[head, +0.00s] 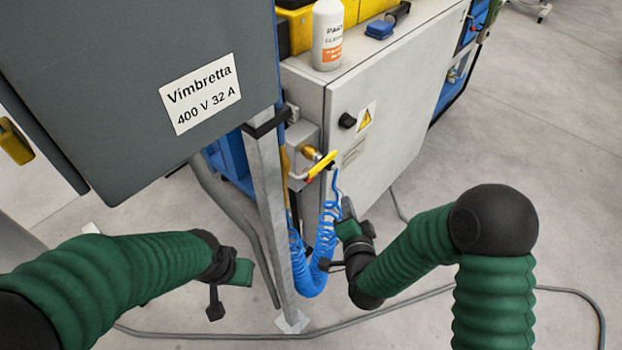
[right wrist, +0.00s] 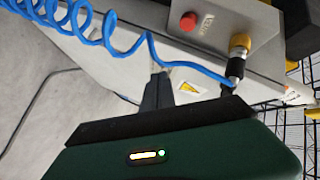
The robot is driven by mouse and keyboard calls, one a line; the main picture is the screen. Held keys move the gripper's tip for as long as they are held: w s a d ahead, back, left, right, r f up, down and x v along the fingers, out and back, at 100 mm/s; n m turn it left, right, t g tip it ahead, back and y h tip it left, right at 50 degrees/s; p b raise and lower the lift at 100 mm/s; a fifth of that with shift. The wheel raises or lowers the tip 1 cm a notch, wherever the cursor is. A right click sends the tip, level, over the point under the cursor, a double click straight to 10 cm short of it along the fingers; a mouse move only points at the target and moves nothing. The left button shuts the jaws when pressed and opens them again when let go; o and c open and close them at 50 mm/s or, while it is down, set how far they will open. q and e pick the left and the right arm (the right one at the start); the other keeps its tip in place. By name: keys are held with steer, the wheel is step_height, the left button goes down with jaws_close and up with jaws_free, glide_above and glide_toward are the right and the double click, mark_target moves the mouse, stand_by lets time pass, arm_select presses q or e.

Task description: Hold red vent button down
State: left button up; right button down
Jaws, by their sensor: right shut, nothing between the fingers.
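The red vent button (right wrist: 188,21) sits on the face of a small grey box (right wrist: 215,20), beside a label, at the top of the right wrist view. In the head view the grey box (head: 299,135) is on the side of the cabinet, and I cannot make out the button there. My right gripper (head: 347,206) is shut and empty, below the box and beside the blue hose. Its dark fingers show in the right wrist view (right wrist: 158,88), apart from the button. My left gripper (head: 216,303) hangs low at the left, away from the box; its jaw opening is unclear.
A coiled blue hose (head: 328,222) hangs from a fitting with a yellow lever (head: 322,165), close to my right gripper. A metal post (head: 271,215) stands left of the box. A grey panel (head: 130,80) fills the upper left. A bottle (head: 327,40) stands on the cabinet (head: 395,100).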

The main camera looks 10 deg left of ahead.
steer(key=w+a, duration=0.4)
steer(key=a, duration=0.3)
steer(key=shift+w, duration=0.4)
steer(key=shift+a, duration=0.15)
steer(key=shift+d, duration=0.2)
steer(key=shift+a, duration=0.2)
stand_by(1.1)
steer(key=shift+w+a+r, duration=0.1)
steer(key=shift+w+a, duration=0.1)
steer(key=shift+w+a+b, duration=0.3)
steer(key=shift+a, duration=0.2)
stand_by(2.5)
